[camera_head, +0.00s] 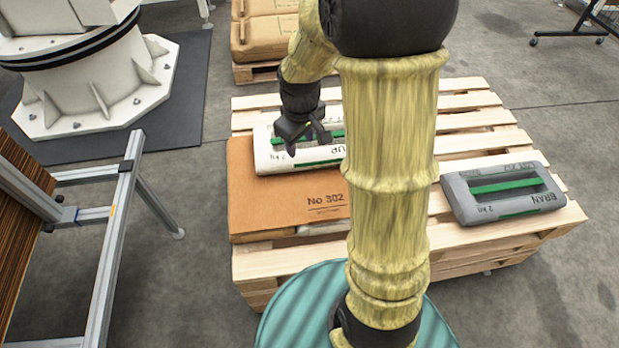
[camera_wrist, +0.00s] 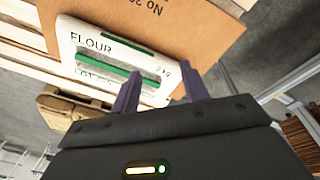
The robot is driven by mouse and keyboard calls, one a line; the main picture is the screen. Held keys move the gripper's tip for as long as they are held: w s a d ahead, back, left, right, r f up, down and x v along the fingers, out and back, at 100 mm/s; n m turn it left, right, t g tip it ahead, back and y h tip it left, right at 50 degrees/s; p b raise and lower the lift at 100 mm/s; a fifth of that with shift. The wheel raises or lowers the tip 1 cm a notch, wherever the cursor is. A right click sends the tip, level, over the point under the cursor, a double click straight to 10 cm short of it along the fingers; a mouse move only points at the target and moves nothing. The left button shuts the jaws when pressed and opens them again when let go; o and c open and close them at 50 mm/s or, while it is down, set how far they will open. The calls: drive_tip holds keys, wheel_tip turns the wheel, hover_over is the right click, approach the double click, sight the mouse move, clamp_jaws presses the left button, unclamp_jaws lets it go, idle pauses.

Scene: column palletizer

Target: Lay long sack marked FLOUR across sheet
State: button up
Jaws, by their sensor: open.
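The long white FLOUR sack (camera_head: 267,155) with a green stripe lies flat along the far part of the brown sheet (camera_head: 270,205), which is marked No 302. My arm hides the sack's right end in the head view. The wrist view shows the lettering on the sack (camera_wrist: 100,42) and the sheet (camera_wrist: 180,20) beside it. My gripper (camera_head: 309,140) is over the sack, with its fingers pointing down at it. Its two dark fingers (camera_wrist: 158,92) are spread, with nothing gripped between them. I cannot tell whether they touch the sack.
The sheet lies on the left of a wooden pallet (camera_head: 470,143). A grey BRAN sack (camera_head: 520,209) lies on the right slats. Brown sacks (camera_head: 262,40) sit on another pallet behind. A metal-framed table (camera_head: 115,240) and a white pedestal (camera_head: 90,80) stand left.

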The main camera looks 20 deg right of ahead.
drive_tip(key=s+a+m, duration=0.2)
drive_tip(key=s+m, duration=0.3)
drive_tip(key=s, duration=0.6)
drive_tip(key=shift+s+r+t, duration=0.15)
drive_tip(key=shift+s+t, duration=0.2)
drive_tip(key=shift+t, duration=0.05)
drive_tip(key=shift+a, duration=0.1)
drive_tip(key=w+p+v, duration=0.3)
drive_tip(key=p+v, duration=1)
drive_tip(key=w+d+r+p+v, duration=0.1)
drive_tip(key=w+p+v, duration=0.2)
drive_tip(key=p+v, duration=1)
drive_tip(key=shift+r+p, duration=0.45)
drive_tip(key=shift+p, duration=0.1)
drive_tip(key=shift+s, duration=0.1)
